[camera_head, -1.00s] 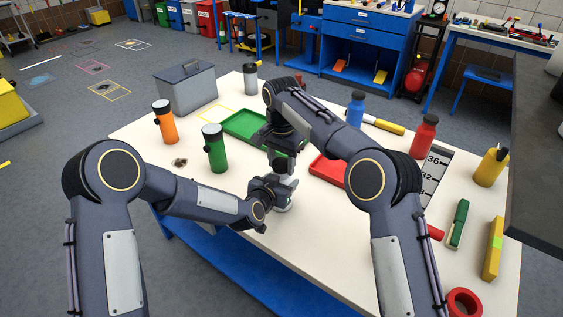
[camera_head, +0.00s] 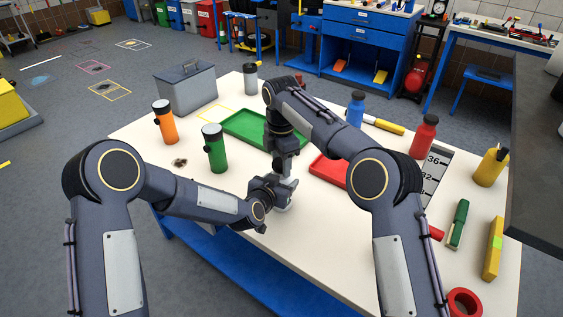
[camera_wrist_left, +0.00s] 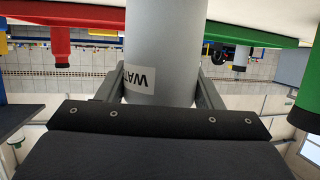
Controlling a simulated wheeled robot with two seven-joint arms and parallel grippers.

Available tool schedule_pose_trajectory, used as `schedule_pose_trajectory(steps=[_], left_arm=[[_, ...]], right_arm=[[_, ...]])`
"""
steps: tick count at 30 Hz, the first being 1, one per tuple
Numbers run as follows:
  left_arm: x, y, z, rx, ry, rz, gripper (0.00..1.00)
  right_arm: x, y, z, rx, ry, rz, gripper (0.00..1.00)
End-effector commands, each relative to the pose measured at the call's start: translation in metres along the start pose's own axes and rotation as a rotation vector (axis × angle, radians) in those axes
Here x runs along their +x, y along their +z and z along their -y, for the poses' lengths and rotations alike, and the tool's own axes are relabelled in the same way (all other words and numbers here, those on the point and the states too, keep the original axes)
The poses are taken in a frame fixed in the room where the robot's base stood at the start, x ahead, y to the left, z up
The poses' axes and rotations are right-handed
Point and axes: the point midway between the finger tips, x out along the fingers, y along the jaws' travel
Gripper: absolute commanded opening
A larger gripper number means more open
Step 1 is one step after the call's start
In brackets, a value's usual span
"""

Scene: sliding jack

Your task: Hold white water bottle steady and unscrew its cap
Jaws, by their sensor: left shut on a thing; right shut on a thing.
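The white water bottle (camera_head: 284,205) stands upright on the table (camera_head: 310,245), mostly hidden behind my grippers. In the left wrist view, its pale grey-white body (camera_wrist_left: 160,45) with a label sits between the two fingers. My left gripper (camera_head: 277,190) comes in from the left and is shut on the bottle's body. My right gripper (camera_head: 285,172) points straight down from above and is shut at the bottle's top. The cap itself is hidden by the right gripper's fingers.
A green tray (camera_head: 240,122) lies behind and a red tray (camera_head: 325,172) lies to the right. A green flask (camera_head: 214,150) and an orange flask (camera_head: 164,122) stand to the left. Blue (camera_head: 355,108) and red (camera_head: 424,137) bottles stand to the right.

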Motion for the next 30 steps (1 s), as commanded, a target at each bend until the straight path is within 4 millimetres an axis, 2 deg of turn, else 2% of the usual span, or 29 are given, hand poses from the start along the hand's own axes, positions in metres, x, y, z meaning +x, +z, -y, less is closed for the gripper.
schedule_pose_trajectory(steps=[9,15,17,30], left_arm=[[-0.0003,0.0000,-0.0011,0.001,0.002,0.000,0.00],[-0.0003,0.0001,-0.0012,0.001,0.003,0.000,0.00],[-0.0003,0.0001,-0.0013,0.001,0.003,0.000,0.00],[-0.0001,0.0000,-0.0004,0.000,0.001,0.000,0.00]], right_arm=[[-0.0007,0.0007,-0.0004,-0.839,0.003,0.001,0.19],[-0.0009,0.0008,-0.0004,-1.198,0.003,0.003,0.19],[-0.0010,0.0007,-0.0004,-1.249,0.003,0.003,0.19],[-0.0010,0.0007,-0.0004,-1.241,0.003,0.003,0.19]])
